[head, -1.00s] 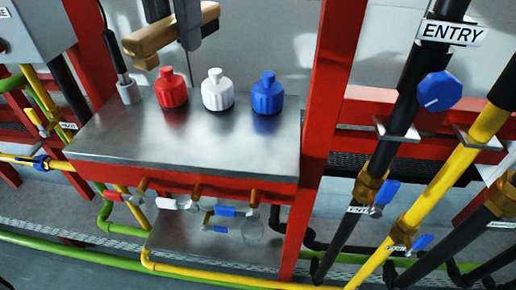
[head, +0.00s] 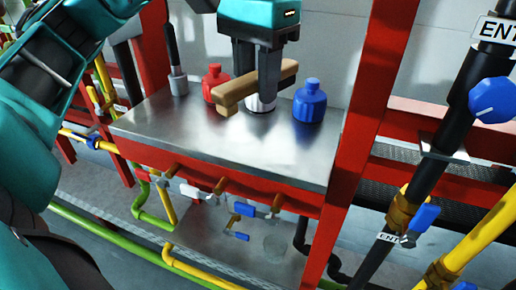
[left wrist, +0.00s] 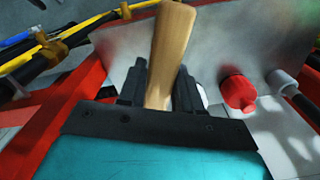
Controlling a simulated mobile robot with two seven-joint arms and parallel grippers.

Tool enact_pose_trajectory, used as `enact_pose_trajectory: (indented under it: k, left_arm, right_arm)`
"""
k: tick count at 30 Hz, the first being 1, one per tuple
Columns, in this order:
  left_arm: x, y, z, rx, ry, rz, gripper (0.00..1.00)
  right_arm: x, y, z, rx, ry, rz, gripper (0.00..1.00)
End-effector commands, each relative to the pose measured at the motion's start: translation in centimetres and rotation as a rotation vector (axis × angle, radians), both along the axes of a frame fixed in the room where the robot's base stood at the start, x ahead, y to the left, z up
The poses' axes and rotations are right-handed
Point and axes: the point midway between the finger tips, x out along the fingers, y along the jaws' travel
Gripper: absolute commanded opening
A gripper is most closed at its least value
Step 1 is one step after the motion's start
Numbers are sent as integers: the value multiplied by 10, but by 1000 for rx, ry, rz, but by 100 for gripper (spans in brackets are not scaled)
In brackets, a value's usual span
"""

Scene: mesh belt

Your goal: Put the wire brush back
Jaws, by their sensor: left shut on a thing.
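The wire brush shows as a wooden bar (head: 238,92), held roughly level above the steel bench top (head: 215,130). My left gripper (head: 268,88) points down and is shut on the bar near its middle. In the left wrist view the wooden bar (left wrist: 172,45) stands between the two dark fingers (left wrist: 160,88). No bristles can be made out. In the head view the brush and gripper largely cover the white bottle (head: 258,104); I cannot tell whether they touch it. My right gripper is not in view.
A red bottle (head: 215,78) stands left of the held brush and a blue bottle (head: 310,102) right of it. A black-handled tool in a grey holder (head: 178,82) is at the back left. A red post (head: 370,105) rises at the right. The bench front is clear.

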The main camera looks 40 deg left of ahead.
Motion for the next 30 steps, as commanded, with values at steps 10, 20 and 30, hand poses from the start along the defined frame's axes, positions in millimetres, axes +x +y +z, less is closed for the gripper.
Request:
enact_pose_trajectory:
  k: [10, 20, 30]
  left_arm:
    - [0, 0, -58, 0, -1, 0, 0]
    - [0, 0, -95, 0, 0, 1, 0]
    - [0, 0, -99, 0, -1, 0, 0]
  right_arm:
    - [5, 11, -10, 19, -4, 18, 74]
    - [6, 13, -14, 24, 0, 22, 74]
    - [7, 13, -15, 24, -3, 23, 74]
